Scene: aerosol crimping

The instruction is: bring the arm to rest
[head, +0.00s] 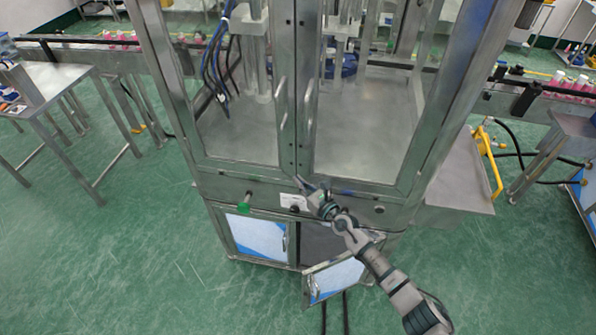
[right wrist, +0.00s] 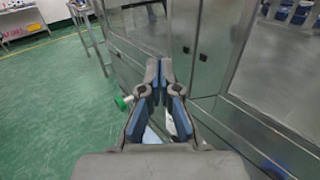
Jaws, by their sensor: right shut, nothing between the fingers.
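My right arm (head: 372,262) comes in from the lower right, in front of the steel crimping machine (head: 225,185). My right gripper (head: 300,182) is shut and empty, with its tips by the front panel just below the glass doors. The right wrist view shows its two blue-padded fingers (right wrist: 160,66) close together at the tips with nothing between them. I cannot tell whether the tips touch the machine. My left gripper is not in view.
A green knob (head: 244,207) sticks out of the front panel. Below, one cabinet door (head: 335,280) hangs open; the other (head: 258,238) is shut. A steel table (head: 62,85) stands at left, and conveyors with pink bottles (head: 574,84) run both sides. The green floor (head: 120,260) in front is clear.

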